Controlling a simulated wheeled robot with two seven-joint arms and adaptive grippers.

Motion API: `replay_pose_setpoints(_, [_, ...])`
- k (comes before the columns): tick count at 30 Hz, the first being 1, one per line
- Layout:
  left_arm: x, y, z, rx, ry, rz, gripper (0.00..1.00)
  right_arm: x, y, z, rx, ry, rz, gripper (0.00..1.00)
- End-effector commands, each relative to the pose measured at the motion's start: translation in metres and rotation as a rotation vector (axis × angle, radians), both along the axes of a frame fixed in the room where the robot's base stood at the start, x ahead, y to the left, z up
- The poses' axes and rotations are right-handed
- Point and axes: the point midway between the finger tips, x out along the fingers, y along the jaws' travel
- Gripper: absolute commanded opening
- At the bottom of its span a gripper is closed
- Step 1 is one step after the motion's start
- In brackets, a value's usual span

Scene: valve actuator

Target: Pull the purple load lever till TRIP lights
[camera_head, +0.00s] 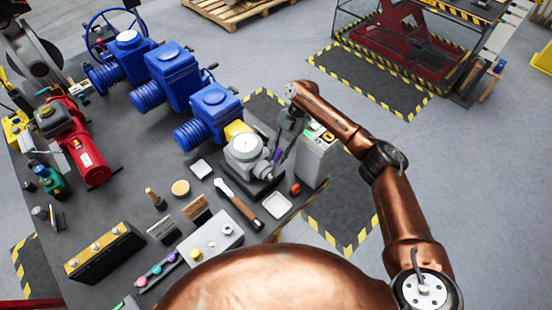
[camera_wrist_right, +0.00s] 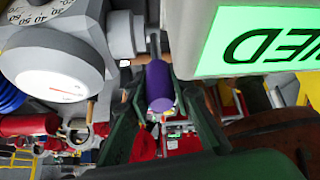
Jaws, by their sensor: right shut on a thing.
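The purple load lever (camera_head: 277,155) is on the right side of the grey actuator with a round white dial (camera_head: 246,146). In the right wrist view the lever's purple grip (camera_wrist_right: 160,88) stands between my dark green fingers. My right gripper (camera_head: 282,146) is shut on it, reaching in from the right above the table. The dial also shows at the upper left of the wrist view (camera_wrist_right: 58,80). A lit green panel (camera_wrist_right: 262,40) at the upper right carries upside-down, cut-off letters. I cannot make out a TRIP light. My left gripper is not in view.
A grey box (camera_head: 316,158) stands close to the right of the actuator. Blue valve actuators (camera_head: 212,103) are behind it to the left. A wooden-handled tool (camera_head: 238,203) and a white tray (camera_head: 276,204) lie in front. A red motor (camera_head: 90,160) is at far left.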

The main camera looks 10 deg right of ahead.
Motion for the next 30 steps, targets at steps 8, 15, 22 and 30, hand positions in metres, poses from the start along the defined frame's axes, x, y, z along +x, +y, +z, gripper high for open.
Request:
replay_pose_setpoints(8, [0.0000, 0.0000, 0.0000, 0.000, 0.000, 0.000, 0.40, 0.0012, -0.0010, 0.0011, 0.001, -0.001, -0.002, 0.00])
replay_pose_setpoints(15, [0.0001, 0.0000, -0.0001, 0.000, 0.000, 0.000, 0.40, 0.0011, -0.0009, 0.0008, 0.000, 0.000, -0.001, 0.31])
replay_pose_setpoints(22, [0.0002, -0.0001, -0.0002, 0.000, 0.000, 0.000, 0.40, 0.0005, -0.0006, 0.0003, 0.000, 0.001, -0.001, 0.39])
replay_pose_setpoints(30, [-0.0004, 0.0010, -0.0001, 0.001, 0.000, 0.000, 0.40, 0.0043, -0.0040, 0.0073, 0.001, -0.001, -0.002, 0.39])
